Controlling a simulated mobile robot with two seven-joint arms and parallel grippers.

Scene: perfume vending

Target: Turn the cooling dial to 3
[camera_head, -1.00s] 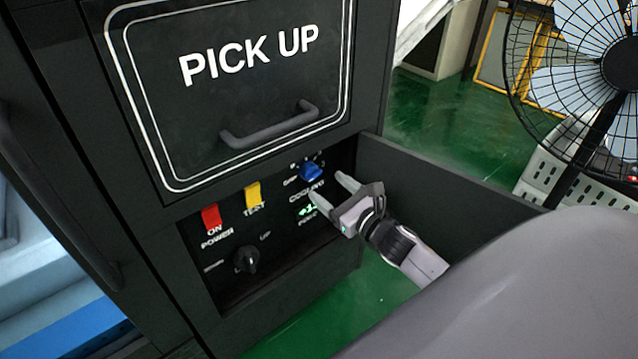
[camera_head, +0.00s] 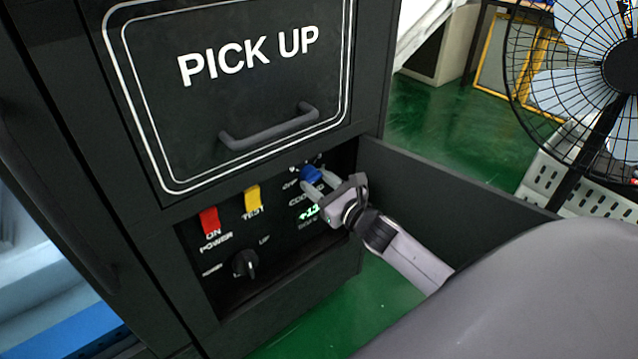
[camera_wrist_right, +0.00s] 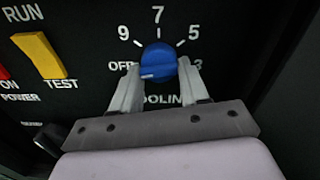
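The blue cooling dial (camera_wrist_right: 158,60) sits on the black control panel, with the marks OFF, 9, 7, 5 and 3 around it. Its white pointer line lies at the lower left, by OFF. The dial also shows in the head view (camera_head: 311,174). My right gripper (camera_wrist_right: 159,72) has its two pale fingers spread on either side of the dial, one left and one right. Whether they touch it I cannot tell. In the head view the right gripper (camera_head: 317,183) reaches the panel from the lower right. The right finger partly covers the area by 3. My left gripper is not in view.
Left of the dial are a yellow TEST switch (camera_head: 252,198), a red POWER switch (camera_head: 210,222) and a black knob (camera_head: 245,264). A green display (camera_head: 309,212) is below the dial. An open dark door panel (camera_head: 440,185) stands right of the arm. The PICK UP hatch handle (camera_head: 268,128) is above.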

